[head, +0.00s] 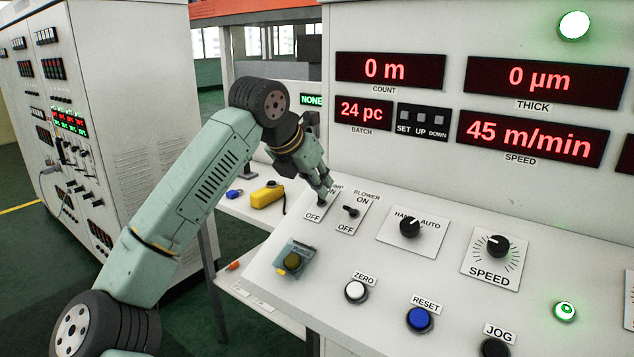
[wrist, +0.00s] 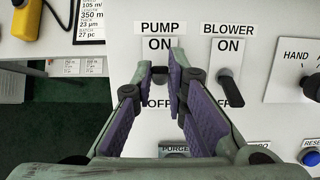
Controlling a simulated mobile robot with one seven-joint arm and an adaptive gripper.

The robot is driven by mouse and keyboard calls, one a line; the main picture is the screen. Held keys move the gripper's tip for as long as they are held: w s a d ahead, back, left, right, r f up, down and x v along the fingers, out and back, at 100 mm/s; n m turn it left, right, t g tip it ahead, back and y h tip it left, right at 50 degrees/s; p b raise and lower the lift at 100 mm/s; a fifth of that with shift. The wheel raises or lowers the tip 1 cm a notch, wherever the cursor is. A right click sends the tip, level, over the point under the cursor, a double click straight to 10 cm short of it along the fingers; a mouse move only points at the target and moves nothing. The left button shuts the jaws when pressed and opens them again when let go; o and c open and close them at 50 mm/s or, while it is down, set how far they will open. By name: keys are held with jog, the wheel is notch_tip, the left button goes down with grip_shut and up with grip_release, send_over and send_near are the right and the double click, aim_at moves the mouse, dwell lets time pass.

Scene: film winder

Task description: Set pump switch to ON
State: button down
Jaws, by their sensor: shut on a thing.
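The pump switch plate (head: 312,215) is at the left end of the sloped panel, left of the blower plate; its ON and OFF labels show in the wrist view (wrist: 159,46). My gripper (head: 325,190) reaches down onto it. In the wrist view my gripper's fingertips (wrist: 160,73) are shut on the dark pump switch lever (wrist: 159,70), just below the ON label. The fingers hide most of the lever, so I cannot clearly tell its setting.
The blower switch (head: 350,211) is close on the right, its lever toward OFF in the wrist view. The hand/auto knob (head: 410,227) and speed knob (head: 498,246) are farther right. A clear-covered button (head: 293,261) lies below. A yellow pendant (head: 267,195) is on the left shelf.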

jog(key=c, duration=1.6)
grip_release()
jog(key=v, duration=1.2)
